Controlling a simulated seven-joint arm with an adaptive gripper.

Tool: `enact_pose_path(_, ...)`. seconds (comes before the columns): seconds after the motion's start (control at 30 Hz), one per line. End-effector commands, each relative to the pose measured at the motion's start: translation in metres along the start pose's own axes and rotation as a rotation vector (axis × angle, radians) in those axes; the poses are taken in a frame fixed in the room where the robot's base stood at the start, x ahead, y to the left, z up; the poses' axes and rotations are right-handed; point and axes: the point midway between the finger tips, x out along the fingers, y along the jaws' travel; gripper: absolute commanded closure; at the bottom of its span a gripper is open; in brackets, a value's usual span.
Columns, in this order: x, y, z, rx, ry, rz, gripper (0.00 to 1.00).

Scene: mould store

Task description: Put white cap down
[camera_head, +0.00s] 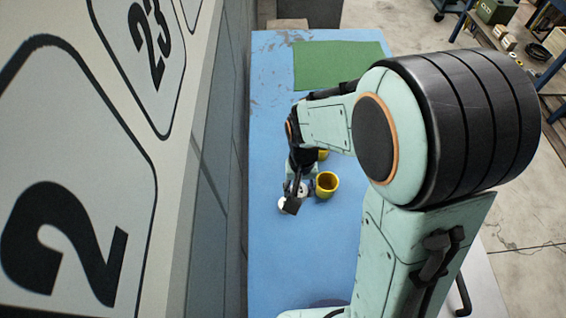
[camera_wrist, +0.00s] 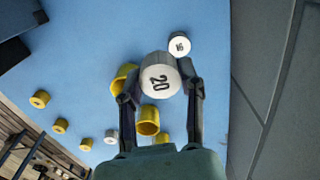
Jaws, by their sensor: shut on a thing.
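A white cap marked 20 (camera_wrist: 160,76) sits between the fingers of my gripper (camera_wrist: 160,91) in the wrist view. My gripper is shut on it, one finger on each side. The cap looks larger than the things around it, nearer the camera; its height over the blue table is hard to judge. In the head view my gripper (camera_head: 292,200) is over the left part of the table and largely hides the held cap. A second, smaller-looking white cap (camera_wrist: 180,44) with a dark marking lies just beyond it, and also shows in the head view (camera_head: 283,205).
The blue table (camera_head: 290,260) is bare towards the near end. A yellow cup (camera_head: 327,184) stands right of my gripper; another yellow piece (camera_wrist: 122,80) is beside the left finger. Several small yellow pieces (camera_wrist: 60,126) are scattered. A green mat (camera_head: 338,66) lies at the far end. A grey wall (camera_head: 215,200) runs along the left.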

Motion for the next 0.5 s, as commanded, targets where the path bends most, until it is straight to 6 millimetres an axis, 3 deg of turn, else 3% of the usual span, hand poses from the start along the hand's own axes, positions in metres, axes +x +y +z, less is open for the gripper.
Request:
enact_pose_path(0.3,0.039,-0.016,-0.081,-0.003,-0.002,0.001,0.81)
enact_pose_path(0.5,0.078,-0.022,-0.113,-0.003,-0.003,0.0,0.81)
